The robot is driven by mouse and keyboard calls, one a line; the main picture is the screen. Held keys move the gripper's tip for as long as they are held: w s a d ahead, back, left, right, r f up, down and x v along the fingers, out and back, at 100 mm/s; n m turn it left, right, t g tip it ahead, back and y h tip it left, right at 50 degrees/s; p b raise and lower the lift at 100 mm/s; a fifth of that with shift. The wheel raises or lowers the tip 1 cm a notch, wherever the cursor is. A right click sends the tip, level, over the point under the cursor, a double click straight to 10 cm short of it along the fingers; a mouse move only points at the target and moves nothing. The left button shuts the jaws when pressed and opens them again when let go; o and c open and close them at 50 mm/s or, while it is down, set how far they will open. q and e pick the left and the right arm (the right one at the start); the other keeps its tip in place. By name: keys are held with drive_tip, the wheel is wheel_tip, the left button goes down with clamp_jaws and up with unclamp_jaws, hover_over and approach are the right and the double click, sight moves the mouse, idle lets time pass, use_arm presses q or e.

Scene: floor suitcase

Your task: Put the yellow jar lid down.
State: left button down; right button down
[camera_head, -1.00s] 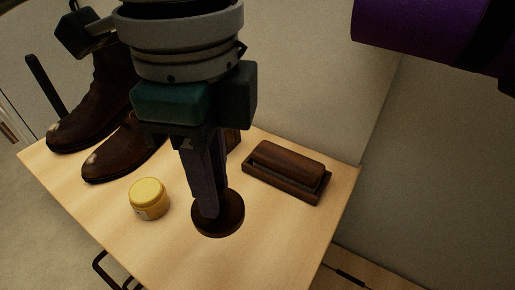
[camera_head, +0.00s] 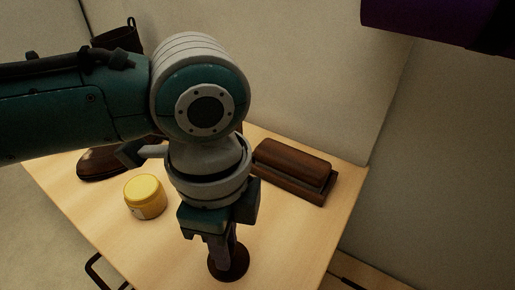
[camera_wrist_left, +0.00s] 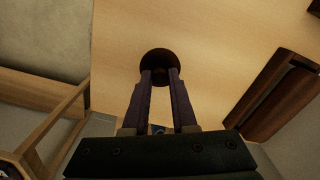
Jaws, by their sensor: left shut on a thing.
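My left gripper (camera_head: 226,258) points down over the front part of the wooden table (camera_head: 290,225). Its fingers are shut on a dark brown round disc (camera_head: 240,266), which also shows between the fingertips in the left wrist view (camera_wrist_left: 159,54). I cannot tell whether the disc touches the tabletop. A yellow jar (camera_head: 146,199) stands upright on the table left of the gripper. Its top is covered by a yellow lid (camera_head: 143,187), and no gripper touches it. My right gripper is not in view.
A dark wooden brush (camera_head: 293,160) rests on a brown tray (camera_head: 318,190) at the back right. A brown boot (camera_head: 100,164) stands at the back left, mostly hidden by my arm. Something purple (camera_head: 425,18) shows top right. The tabletop right of the gripper is clear.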

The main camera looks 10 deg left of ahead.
use_arm(q)
drive_tip(key=shift+f, duration=0.1)
drive_tip(key=c, duration=0.7)
unclamp_jaws()
wheel_tip(320, 180, up, 12)
drive_tip(key=p, duration=0.3)
drive_tip(key=s+d+f+n+t+h, duration=0.2)
drive_tip(key=s+d+f+n+h, duration=0.15)
drive_tip(key=s+n, duration=0.3)
drive_tip(key=s+a+n+y, duration=0.1)
drive_tip(key=s+a+n, duration=0.1)
drive_tip(key=a+n, duration=0.1)
drive_tip(key=s+a+n+t+y, duration=0.1)
drive_tip(key=a+n, duration=0.2)
drive_tip(key=a, duration=0.2)
drive_tip(key=s+a+f+n+y, duration=0.1)
drive_tip(key=s+a+n, duration=0.1)
drive_tip(key=a, duration=0.3)
drive_tip(key=shift+s+n+t, duration=0.3)
drive_tip(key=shift+s+n, duration=0.05)
drive_tip(key=shift+n, duration=0.2)
